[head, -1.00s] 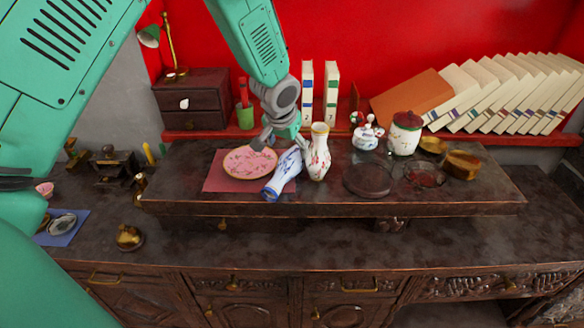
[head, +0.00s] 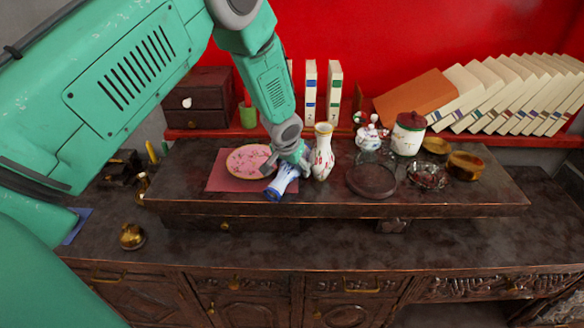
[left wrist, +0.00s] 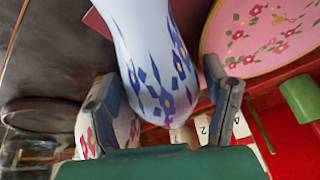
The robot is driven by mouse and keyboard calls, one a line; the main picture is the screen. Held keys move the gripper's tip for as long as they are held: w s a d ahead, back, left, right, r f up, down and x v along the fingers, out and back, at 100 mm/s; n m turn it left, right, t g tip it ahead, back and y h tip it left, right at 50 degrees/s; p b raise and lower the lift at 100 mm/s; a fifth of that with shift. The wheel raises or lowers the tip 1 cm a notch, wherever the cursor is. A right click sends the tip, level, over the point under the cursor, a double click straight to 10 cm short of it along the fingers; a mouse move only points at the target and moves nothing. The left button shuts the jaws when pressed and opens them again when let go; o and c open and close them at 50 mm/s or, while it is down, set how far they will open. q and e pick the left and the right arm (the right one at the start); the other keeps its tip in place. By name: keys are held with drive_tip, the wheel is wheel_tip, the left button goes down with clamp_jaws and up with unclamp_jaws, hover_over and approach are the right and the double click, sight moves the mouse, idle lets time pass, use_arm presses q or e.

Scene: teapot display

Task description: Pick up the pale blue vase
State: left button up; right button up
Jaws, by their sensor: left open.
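The pale blue vase (head: 281,181) with dark blue patterns leans tilted on the raised shelf in the head view, its blue-banded end toward the front. My left gripper (head: 289,163) is over its upper part and hides some of it. In the left wrist view, the vase (left wrist: 155,60) lies between the two spread fingers of my left gripper (left wrist: 165,112). The gripper is open, with one finger on each side of the vase. I cannot tell whether a finger touches it. My right gripper is not in view.
A white vase with red flowers (head: 322,155) stands close on the right. A pink plate (head: 248,160) lies on a red mat (head: 222,182) to the left. A dark round dish (head: 371,181), a lidded jar (head: 407,138) and brass bowls (head: 464,166) are farther right.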

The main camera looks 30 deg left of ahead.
use_arm(q)
drive_tip(key=shift+a, duration=0.15)
drive_tip(key=c, duration=1.1)
drive_tip(key=shift+c, duration=1)
drive_tip(key=shift+d, duration=0.2)
